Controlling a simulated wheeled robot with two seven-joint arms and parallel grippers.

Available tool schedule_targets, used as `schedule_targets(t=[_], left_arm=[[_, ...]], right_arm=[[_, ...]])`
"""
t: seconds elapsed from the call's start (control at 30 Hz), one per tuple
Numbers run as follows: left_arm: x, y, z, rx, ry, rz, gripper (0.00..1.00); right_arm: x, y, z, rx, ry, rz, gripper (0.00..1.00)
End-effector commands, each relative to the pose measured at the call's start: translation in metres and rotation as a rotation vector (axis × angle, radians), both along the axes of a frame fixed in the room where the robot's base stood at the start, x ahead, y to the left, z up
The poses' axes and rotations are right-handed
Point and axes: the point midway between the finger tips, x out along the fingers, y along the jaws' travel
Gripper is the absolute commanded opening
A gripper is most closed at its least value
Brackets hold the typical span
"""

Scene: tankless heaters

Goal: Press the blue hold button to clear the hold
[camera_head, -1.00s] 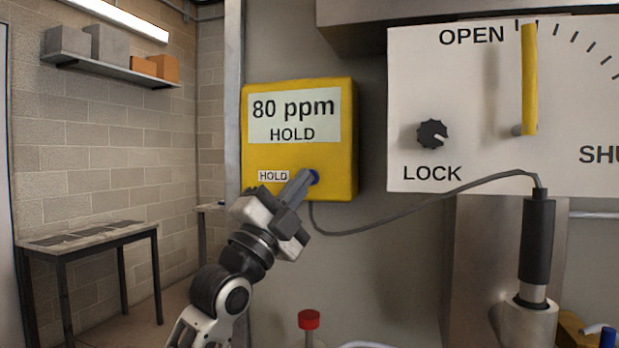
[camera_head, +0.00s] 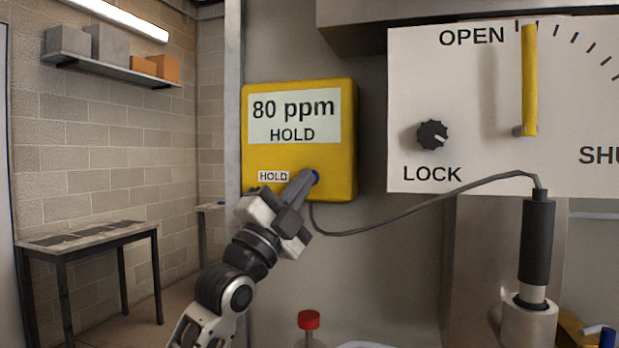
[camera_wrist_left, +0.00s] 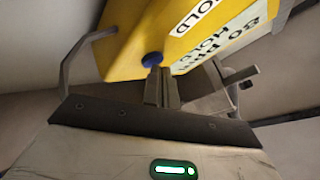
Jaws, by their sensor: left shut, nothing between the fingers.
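The yellow gas monitor box (camera_head: 340,140) is on the wall, and its screen (camera_head: 293,118) reads "80 ppm HOLD". The blue hold button (camera_head: 315,176) is at its lower front, right of the small "HOLD" label (camera_head: 273,176). My left gripper (camera_head: 307,180) is shut and empty, with its fingertips at the button and covering part of it. In the left wrist view, the blue button (camera_wrist_left: 152,59) shows just beyond the tips of my left gripper (camera_wrist_left: 158,72); I cannot tell whether they touch. My right gripper is not in view.
A grey cable (camera_head: 400,217) runs from under the box to a black probe (camera_head: 537,240) at right. A white panel (camera_head: 470,100) with a yellow lever (camera_head: 529,80) and black lock knob (camera_head: 432,134) is to the right.

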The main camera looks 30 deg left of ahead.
Motion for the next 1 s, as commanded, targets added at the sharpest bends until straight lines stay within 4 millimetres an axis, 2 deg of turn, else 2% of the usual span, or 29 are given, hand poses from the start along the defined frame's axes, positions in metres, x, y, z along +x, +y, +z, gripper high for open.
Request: schedule_targets(t=[0.53, 1.0], left_arm=[[0.002, 0.001, 0.000, -0.001, 0.000, 0.001, 0.00], [-0.008, -0.002, 0.000, 0.000, 0.001, 0.001, 0.00]], right_arm=[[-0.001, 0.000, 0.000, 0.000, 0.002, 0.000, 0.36], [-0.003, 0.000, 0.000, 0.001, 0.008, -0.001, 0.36]])
